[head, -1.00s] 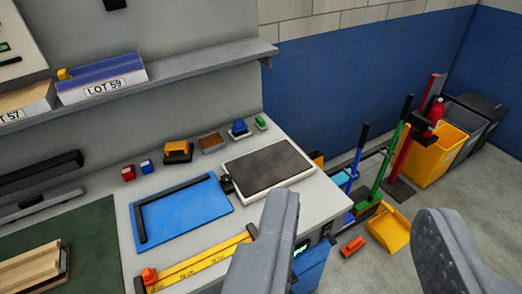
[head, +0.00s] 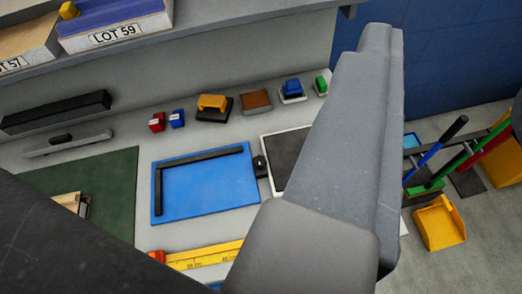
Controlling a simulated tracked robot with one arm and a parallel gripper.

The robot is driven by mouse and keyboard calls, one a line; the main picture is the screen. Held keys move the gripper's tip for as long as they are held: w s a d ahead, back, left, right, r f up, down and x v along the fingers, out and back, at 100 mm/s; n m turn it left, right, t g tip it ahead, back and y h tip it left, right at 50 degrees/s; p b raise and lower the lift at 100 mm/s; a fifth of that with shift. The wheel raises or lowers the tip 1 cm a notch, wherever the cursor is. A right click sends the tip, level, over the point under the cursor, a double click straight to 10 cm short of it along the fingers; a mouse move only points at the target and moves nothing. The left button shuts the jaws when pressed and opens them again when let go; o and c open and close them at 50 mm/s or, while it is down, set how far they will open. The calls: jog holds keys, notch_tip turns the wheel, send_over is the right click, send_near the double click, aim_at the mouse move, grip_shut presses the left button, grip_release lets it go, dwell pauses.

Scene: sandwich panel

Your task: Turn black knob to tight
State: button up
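A small black knob (head: 260,164) sits at the right edge of a blue plate (head: 215,185) on the bench, in the head view. A black L-shaped bar runs along the plate's top and left edges. My gripper (head: 345,130) shows as one large grey finger close to the camera, right of the knob and apart from it in the picture. It hides part of the dark-topped pad beside the knob. A dark shape fills the lower left corner; I cannot tell which part it is. I see nothing held, and no second fingertip shows clearly.
A yellow rule (head: 200,254) lies in front of the plate. Small blocks, including a yellow-handled one (head: 212,104), line the back. A green mat (head: 105,180) is at left, under the shelf (head: 250,25). Brooms and a yellow dustpan (head: 438,222) stand at right.

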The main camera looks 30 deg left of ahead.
jog(key=o, duration=0.5)
jog(key=shift+c, duration=0.2)
jog(key=n+g+y+p, duration=0.2)
jog(key=n+g+y, duration=0.3)
jog(key=n+g, duration=1.25)
send_over(261, 160)
jog(key=d, duration=0.6)
notch_tip(261, 160, down, 41)
jog(key=n+t, duration=0.2)
jog(key=shift+h, duration=0.3)
jog(key=b+x, duration=0.1)
jog(key=x, duration=1.2)
jog(key=shift+w+a+f, duration=0.1)
jog(key=shift+a+f, duration=0.1)
jog(key=shift+a, duration=0.1)
jog(key=shift+m, duration=0.25)
jog(key=shift+d+r, duration=0.1)
jog(key=c, duration=1)
